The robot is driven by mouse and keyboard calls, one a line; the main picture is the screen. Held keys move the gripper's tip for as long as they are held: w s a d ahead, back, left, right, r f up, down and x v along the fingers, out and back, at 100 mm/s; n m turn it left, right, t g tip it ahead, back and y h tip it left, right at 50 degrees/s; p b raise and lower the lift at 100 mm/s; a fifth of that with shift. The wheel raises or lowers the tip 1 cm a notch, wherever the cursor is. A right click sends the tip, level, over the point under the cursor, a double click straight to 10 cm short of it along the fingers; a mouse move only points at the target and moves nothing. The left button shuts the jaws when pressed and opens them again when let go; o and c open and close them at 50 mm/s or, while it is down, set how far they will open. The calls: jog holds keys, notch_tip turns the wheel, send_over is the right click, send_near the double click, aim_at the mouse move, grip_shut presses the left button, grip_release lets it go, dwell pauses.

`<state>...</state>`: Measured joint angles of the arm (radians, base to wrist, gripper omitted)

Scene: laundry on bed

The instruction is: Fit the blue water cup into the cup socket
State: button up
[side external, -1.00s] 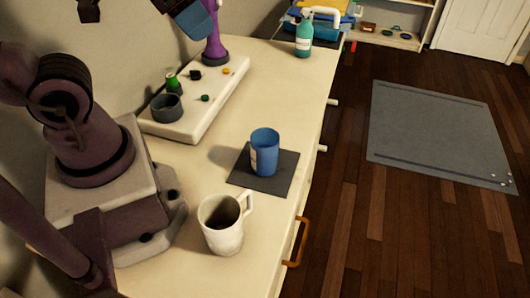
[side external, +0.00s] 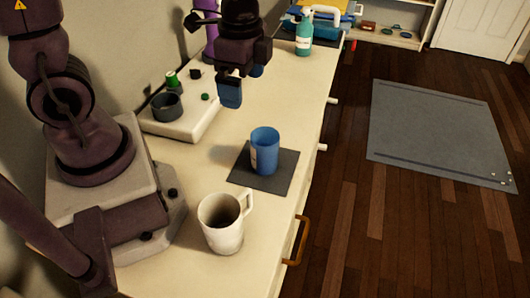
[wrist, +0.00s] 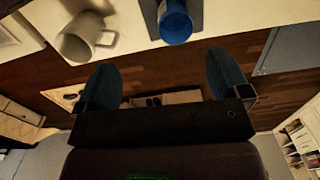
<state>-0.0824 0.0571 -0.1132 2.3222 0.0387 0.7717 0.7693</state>
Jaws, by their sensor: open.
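The blue cup (side external: 265,151) stands upright on a dark square mat (side external: 247,181) on the counter. It also shows at the top of the wrist view (wrist: 175,24). A dark grey round holder with an open top (side external: 166,108), which looks like the cup socket, sits on a white raised board (side external: 190,130) near the wall. My gripper (side external: 244,84) is open and empty, in the air behind and above the cup in the side view. Its two blue fingers are spread wide apart in the wrist view (wrist: 160,85), and nothing is between them.
A white mug (side external: 222,224) stands on the counter in front of the mat. A small green item (side external: 171,79) is on the board. A teal bottle (side external: 304,40) stands at the far end. The counter between board and mat is clear.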

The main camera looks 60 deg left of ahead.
notch_tip(320, 180, down, 4)
jog(key=w+d+m, duration=0.1)
jog(key=w+m, duration=0.2)
jog(key=m, duration=0.9)
send_near(265, 143)
jog(key=s+d+f, duration=0.1)
jog(key=s+d, duration=0.1)
jog(key=shift+w+d+f, duration=0.1)
jog(key=shift+w+f, duration=0.1)
jog(key=shift+f, duration=1.4)
jog(key=shift+w+f, duration=0.15)
jog(key=shift+f, duration=1.5)
jog(key=c, duration=1.1)
jog(key=shift+o, duration=0.2)
jog(key=shift+r, duration=0.15)
